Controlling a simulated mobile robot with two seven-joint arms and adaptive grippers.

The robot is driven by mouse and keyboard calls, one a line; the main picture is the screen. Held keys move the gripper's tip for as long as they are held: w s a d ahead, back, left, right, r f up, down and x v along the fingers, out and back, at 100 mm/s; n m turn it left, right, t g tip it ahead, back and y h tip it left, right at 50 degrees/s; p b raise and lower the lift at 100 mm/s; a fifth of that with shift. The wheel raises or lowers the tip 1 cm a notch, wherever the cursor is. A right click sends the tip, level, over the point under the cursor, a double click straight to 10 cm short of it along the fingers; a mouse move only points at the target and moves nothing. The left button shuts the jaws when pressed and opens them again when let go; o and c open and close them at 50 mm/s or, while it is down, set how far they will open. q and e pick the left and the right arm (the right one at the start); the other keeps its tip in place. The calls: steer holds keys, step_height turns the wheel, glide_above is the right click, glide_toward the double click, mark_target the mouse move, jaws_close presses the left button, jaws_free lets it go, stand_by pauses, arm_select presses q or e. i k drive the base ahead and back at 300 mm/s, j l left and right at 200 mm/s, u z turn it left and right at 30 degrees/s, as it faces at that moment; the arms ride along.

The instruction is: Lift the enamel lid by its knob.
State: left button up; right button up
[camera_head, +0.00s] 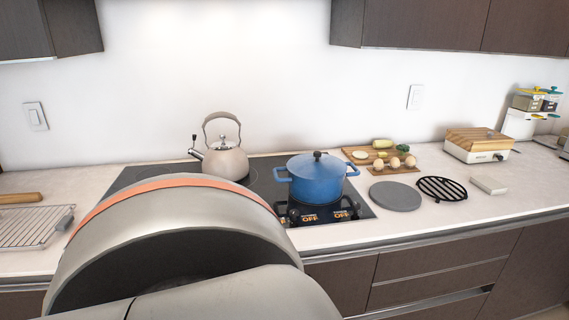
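A blue enamel pot (318,187) stands on the right part of the black cooktop. Its blue lid (303,163) sits on top, with a small dark knob (317,156) at the centre. Nothing touches the knob or the lid. A large grey part of my own arm fills the lower left of the view, in front of the cooktop's left part. Neither of my gripper's fingertips shows, on the left or on the right.
A beige kettle (225,162) stands left of the pot. Right of it lie a grey round disc (395,196), a black trivet (442,189) and a wooden board (412,167) with food. A wire rack (32,227) lies at left. Space above the pot is clear.

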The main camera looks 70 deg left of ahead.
mark_target(318, 166)
steer(key=u, duration=1.6)
